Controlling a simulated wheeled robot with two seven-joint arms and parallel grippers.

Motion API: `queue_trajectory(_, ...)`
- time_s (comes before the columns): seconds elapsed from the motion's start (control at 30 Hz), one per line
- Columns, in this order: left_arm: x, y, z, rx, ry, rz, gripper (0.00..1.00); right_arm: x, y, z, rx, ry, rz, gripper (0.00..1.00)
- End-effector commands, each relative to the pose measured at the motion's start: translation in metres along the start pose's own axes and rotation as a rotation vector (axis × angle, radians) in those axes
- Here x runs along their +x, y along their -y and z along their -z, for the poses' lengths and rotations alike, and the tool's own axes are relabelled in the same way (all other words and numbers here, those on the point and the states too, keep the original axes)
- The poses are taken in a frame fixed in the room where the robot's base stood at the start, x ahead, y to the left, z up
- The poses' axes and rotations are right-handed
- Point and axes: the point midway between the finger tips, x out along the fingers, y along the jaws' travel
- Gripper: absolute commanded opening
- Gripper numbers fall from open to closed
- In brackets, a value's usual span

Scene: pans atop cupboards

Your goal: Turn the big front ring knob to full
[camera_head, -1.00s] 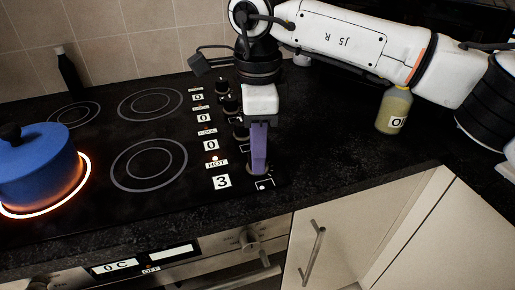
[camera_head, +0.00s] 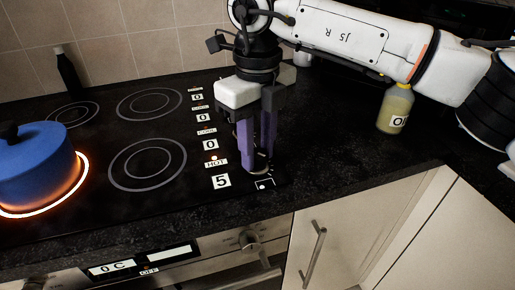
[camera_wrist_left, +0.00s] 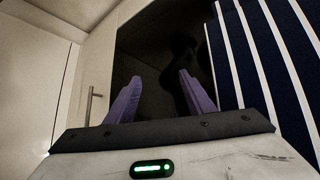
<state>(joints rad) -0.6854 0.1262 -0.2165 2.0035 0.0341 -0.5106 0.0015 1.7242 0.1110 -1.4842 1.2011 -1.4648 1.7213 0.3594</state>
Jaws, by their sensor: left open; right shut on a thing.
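The front knob (camera_head: 260,168) is at the near end of the knob row on the hob's right side. It is mostly hidden by my right gripper (camera_head: 258,168), which points down with its two purple fingers around it, shut on it. The display (camera_head: 221,181) beside this knob reads 5, with a lit HOT label (camera_head: 215,162) above it. The front left ring (camera_head: 84,190) glows orange under a blue pot (camera_head: 38,165). My left gripper (camera_wrist_left: 158,90) shows in the left wrist view, open, with nothing between its fingers.
Other knob displays (camera_head: 210,145) read 0. A dark bottle (camera_head: 68,72) stands behind the hob, and an oil bottle (camera_head: 395,108) stands on the counter at right, beneath my right arm. The counter right of the knobs (camera_head: 330,150) is clear.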

Motion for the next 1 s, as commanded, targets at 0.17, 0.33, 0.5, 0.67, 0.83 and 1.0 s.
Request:
queue_trajectory(0.17, 0.0014, -0.0005, -0.0011, -0.002, 0.000, -0.001, 0.49, 0.0001, 0.0000, -0.0001, 0.098, 0.000, 0.000, 0.06)
queue_trajectory(0.33, 0.0018, -0.0007, -0.0016, -0.003, 0.000, -0.002, 0.49, -0.0001, -0.0001, 0.0000, 0.155, 0.000, 0.000, 0.06)
queue_trajectory(0.5, 0.0019, -0.0007, -0.0018, -0.003, 0.000, -0.002, 0.49, -0.0002, -0.0001, 0.0000, 0.181, 0.000, 0.000, 0.06)
queue_trajectory(0.67, 0.0018, -0.0007, -0.0018, -0.003, 0.000, -0.002, 0.49, -0.0002, -0.0001, 0.0001, 0.188, 0.000, 0.000, 0.06)
queue_trajectory(0.83, 0.0017, -0.0006, -0.0018, -0.003, 0.000, -0.002, 0.49, -0.0002, -0.0001, 0.0001, 0.188, 0.000, 0.000, 0.06)
queue_trajectory(1.0, 0.0016, -0.0006, -0.0021, -0.003, 0.001, -0.002, 0.49, -0.0002, -0.0001, 0.0001, 0.187, -0.001, 0.000, 0.42)
